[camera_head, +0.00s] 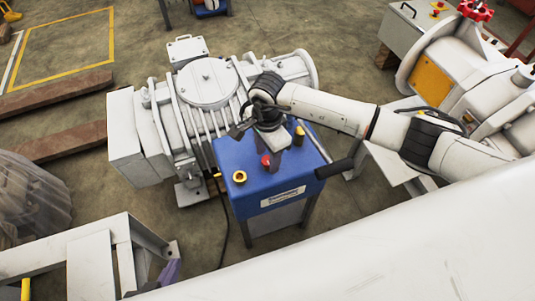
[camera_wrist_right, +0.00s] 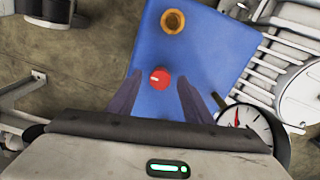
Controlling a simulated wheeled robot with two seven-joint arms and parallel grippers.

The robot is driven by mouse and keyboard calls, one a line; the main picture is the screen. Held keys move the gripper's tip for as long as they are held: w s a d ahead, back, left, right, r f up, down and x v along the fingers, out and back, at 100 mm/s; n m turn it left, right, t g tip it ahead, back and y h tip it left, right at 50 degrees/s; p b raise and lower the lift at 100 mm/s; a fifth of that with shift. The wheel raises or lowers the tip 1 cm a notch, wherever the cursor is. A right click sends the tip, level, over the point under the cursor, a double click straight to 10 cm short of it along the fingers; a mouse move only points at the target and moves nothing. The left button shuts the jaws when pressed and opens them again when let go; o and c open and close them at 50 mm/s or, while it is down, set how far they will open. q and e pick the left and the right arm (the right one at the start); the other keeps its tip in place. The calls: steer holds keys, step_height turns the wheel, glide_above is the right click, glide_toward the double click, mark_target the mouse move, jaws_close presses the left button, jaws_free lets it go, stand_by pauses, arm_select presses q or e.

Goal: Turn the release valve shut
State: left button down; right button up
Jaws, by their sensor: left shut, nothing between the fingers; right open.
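The red round knob (camera_head: 265,160), which I take to be the release valve, sits on top of the blue box (camera_head: 238,155). It also shows in the right wrist view (camera_wrist_right: 160,78), with a small pale mark on its left side. My right gripper (camera_head: 273,160) is open and points down over the box. In the right wrist view its two dark fingers (camera_wrist_right: 160,82) lie on either side of the knob, apart from it; the height gap is unclear. My left gripper (camera_head: 170,271) shows only as purple-grey fingers at the lower left, shut and empty, far from the knob.
A brass ring fitting (camera_head: 239,177) stands near the knob. A dial gauge (camera_wrist_right: 243,126) is close to the right finger in the wrist view. A black handle (camera_head: 340,166) sticks out at the box's right. A white pump (camera_head: 205,85) stands behind; a white frame (camera_head: 90,258) is at lower left.

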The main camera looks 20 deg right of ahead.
steer(key=c, duration=1.1)
steer(key=shift+o, duration=0.2)
steer(key=shift+m, duration=0.4)
steer(key=m, duration=0.3)
steer(key=shift+b, duration=0.3)
steer(key=m, duration=0.4)
steer(key=shift+m, duration=0.3)
steer(key=m, duration=0.4)
steer(key=shift+m, duration=0.3)
steer(key=shift+m+p, duration=0.35)
steer(key=shift+m, duration=1.75)
